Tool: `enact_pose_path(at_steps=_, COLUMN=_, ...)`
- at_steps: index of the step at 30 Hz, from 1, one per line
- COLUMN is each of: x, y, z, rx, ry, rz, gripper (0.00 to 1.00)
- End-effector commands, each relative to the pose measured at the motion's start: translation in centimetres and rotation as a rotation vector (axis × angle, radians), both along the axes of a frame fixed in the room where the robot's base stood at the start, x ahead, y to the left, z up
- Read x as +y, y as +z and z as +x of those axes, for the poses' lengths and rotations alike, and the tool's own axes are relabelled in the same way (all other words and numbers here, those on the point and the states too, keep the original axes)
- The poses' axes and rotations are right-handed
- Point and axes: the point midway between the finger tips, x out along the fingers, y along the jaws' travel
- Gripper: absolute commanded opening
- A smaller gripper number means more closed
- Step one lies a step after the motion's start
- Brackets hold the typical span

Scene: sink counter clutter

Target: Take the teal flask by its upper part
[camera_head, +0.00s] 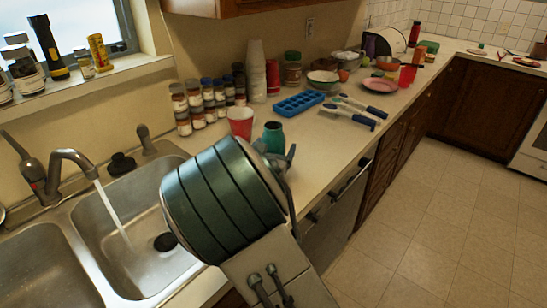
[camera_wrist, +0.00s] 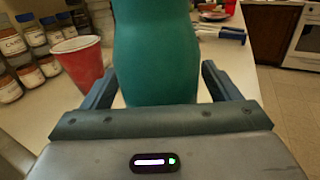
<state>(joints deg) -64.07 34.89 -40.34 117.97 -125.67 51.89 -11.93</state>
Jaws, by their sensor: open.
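The teal flask (camera_head: 273,136) stands upright on the counter beside the sink, partly hidden behind my arm in the head view. In the wrist view the flask (camera_wrist: 155,50) fills the middle, its top cut off by the frame edge. My gripper (camera_wrist: 158,85) is open, with one finger to the left and one to the right of the flask's body. I see a gap on the right side; whether either finger touches the flask I cannot tell. In the head view my gripper (camera_head: 284,158) is mostly hidden by my own arm.
A red cup (camera_head: 240,122) stands close to the left of the flask. Several spice jars (camera_head: 196,106) stand behind it. A blue ice tray (camera_head: 299,103) and blue-handled utensils (camera_head: 352,114) lie to the right. The sink (camera_head: 140,225) with running water is at the left.

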Motion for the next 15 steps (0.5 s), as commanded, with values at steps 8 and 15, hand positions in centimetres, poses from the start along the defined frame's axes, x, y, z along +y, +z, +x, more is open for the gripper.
enact_pose_path(at_steps=8, x=-0.28, y=0.00, z=1.10, rx=0.000, ry=0.000, rz=0.000, gripper=0.83)
enact_pose_path(at_steps=15, x=-0.26, y=0.01, z=1.07, rx=0.000, ry=0.000, rz=0.000, gripper=0.38)
